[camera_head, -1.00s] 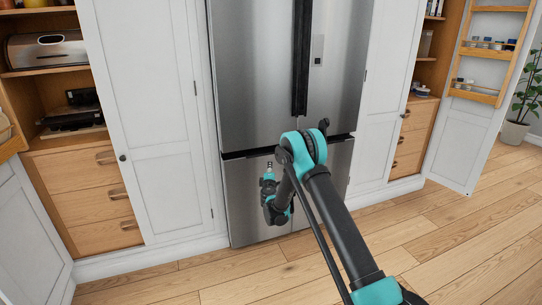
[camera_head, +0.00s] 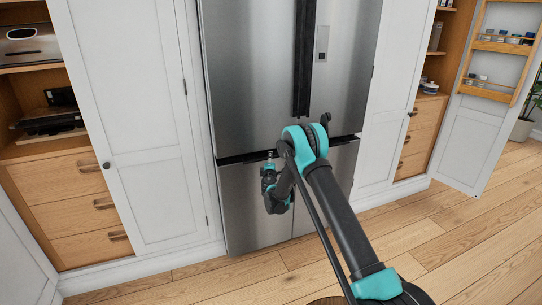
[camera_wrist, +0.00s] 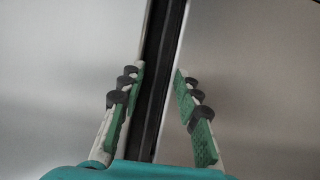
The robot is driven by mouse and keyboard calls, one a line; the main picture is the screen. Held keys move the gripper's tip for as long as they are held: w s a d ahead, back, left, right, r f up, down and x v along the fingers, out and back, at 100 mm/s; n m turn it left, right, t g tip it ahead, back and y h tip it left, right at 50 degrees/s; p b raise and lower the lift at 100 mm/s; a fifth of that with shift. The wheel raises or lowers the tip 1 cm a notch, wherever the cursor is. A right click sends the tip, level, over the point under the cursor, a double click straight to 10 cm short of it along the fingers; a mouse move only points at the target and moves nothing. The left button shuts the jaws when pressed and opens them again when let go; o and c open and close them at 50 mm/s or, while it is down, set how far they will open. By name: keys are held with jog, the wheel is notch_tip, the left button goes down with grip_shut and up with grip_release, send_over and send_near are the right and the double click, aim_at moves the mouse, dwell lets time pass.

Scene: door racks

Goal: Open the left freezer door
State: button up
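The left freezer door (camera_head: 237,208) is the lower left stainless steel panel of the fridge in the head view. It looks shut. A dark horizontal gap (camera_head: 236,159) runs along its top edge, below the upper doors. My gripper (camera_head: 270,156) is in front of this door, near the gap; my arm hides part of the freezer area. In the wrist view my gripper (camera_wrist: 159,72) is open, with its green-padded fingers apart and nothing visibly held. A dark strip (camera_wrist: 160,75) between two steel panels shows between the fingers. I cannot tell whether they touch it.
The upper fridge doors (camera_head: 250,70) have dark vertical handles (camera_head: 304,60) at their middle. White cabinet doors (camera_head: 125,120) flank the fridge. An open white pantry door (camera_head: 470,140) stands at the right. The wooden floor (camera_head: 440,255) is clear at the lower right.

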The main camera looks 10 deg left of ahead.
jog(key=shift+w, duration=0.55)
jog(key=shift+c, duration=0.6)
grip_shut()
